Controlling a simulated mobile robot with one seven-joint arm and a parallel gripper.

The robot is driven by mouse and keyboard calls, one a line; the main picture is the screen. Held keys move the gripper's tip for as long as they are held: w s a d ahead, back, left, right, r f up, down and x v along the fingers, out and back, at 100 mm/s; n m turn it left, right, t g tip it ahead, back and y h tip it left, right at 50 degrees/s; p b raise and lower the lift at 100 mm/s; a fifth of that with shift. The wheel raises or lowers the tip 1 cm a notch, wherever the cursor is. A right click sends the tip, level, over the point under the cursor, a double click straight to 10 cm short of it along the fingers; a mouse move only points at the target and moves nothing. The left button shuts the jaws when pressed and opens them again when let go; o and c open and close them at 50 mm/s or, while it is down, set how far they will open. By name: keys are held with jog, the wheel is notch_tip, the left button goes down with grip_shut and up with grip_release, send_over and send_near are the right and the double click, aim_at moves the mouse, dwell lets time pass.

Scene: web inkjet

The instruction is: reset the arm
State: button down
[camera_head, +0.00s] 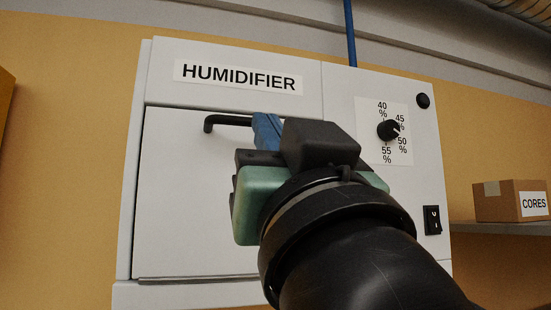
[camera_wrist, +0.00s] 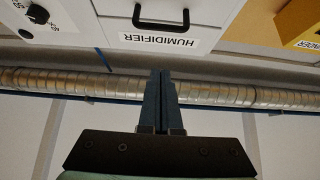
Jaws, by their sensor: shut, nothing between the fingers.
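My gripper (camera_wrist: 161,75) is shut and empty in the wrist view, its two dark blue fingers pressed together. In the head view my gripper (camera_head: 266,128) is in front of the white humidifier (camera_head: 180,190), near the right part of its black door handle (camera_head: 222,121). My arm hides the lower right middle of the humidifier. I cannot tell from the head view whether the fingers touch the handle. In the wrist view the handle (camera_wrist: 160,26) shows upside down beyond the fingertips, apart from them.
A dial (camera_head: 388,130) with percent marks, a round black button (camera_head: 423,101) and a rocker switch (camera_head: 433,220) are on the humidifier's right panel. A cardboard box marked CORES (camera_head: 505,201) stands on a shelf (camera_head: 500,228) to the right. A metal duct (camera_wrist: 230,94) crosses the wrist view.

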jog(key=s+f+m+t+h+b, duration=0.1)
jog(key=s+f+h, duration=0.1)
jog(key=f+h, duration=0.2)
jog(key=s+d+f+m+t+h+b, duration=0.1)
jog(key=s+f+m+t+h, duration=0.1)
jog(key=f, duration=0.6)
jog(key=shift+s+d+m+h+b, duration=0.3)
jog(key=shift+s+h, duration=0.35)
jog(key=shift+h, duration=0.35)
dwell(0.8)
